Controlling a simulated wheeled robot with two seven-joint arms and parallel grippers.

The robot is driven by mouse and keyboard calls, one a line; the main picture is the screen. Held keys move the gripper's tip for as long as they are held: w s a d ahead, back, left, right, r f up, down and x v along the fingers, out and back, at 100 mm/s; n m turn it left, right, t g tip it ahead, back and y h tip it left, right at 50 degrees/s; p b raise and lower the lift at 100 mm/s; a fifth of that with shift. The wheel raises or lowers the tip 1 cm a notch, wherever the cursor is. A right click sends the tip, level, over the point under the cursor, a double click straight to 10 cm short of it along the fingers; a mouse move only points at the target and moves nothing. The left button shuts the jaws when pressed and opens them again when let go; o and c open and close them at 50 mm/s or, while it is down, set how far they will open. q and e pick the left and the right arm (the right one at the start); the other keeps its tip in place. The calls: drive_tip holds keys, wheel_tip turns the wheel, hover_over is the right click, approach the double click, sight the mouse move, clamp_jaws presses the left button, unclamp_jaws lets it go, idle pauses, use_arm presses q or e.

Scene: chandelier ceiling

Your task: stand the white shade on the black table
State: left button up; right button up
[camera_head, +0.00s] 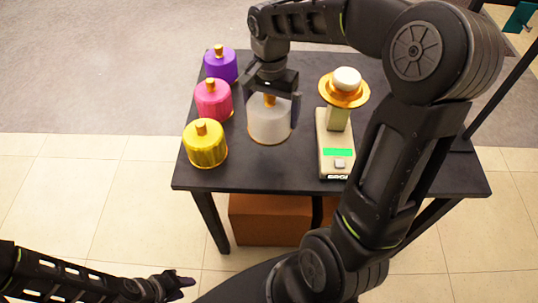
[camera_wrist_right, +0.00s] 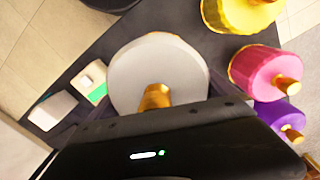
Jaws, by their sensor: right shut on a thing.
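The white shade (camera_head: 268,124) is a pale dome with a gold rim and a gold knob on top. It stands upright at or just over the middle of the black table (camera_head: 255,178); I cannot tell whether its rim touches. My right gripper (camera_head: 271,102) comes down from above with its fingers on either side of the shade, shut on it. In the right wrist view the white shade (camera_wrist_right: 158,75) fills the middle, its knob towards the gripper body. My left gripper (camera_head: 178,286) is low at the lower left, away from the table; its finger gap is unclear.
Purple (camera_head: 221,67), pink (camera_head: 213,101) and yellow (camera_head: 205,146) shades line the table's left edge. A scale (camera_head: 335,155) with an orange dish (camera_head: 344,91) and a white piece (camera_head: 347,78) stands right of the white shade. A brown box (camera_head: 268,219) is below the table.

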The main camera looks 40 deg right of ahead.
idle(0.3)
drive_tip(key=shift+f, duration=3.1)
drive_tip(key=shift+f, duration=1.9)
drive_tip(key=shift+f, duration=0.15)
drive_tip(key=o, duration=1.1)
drive_tip(key=shift+o, duration=0.5)
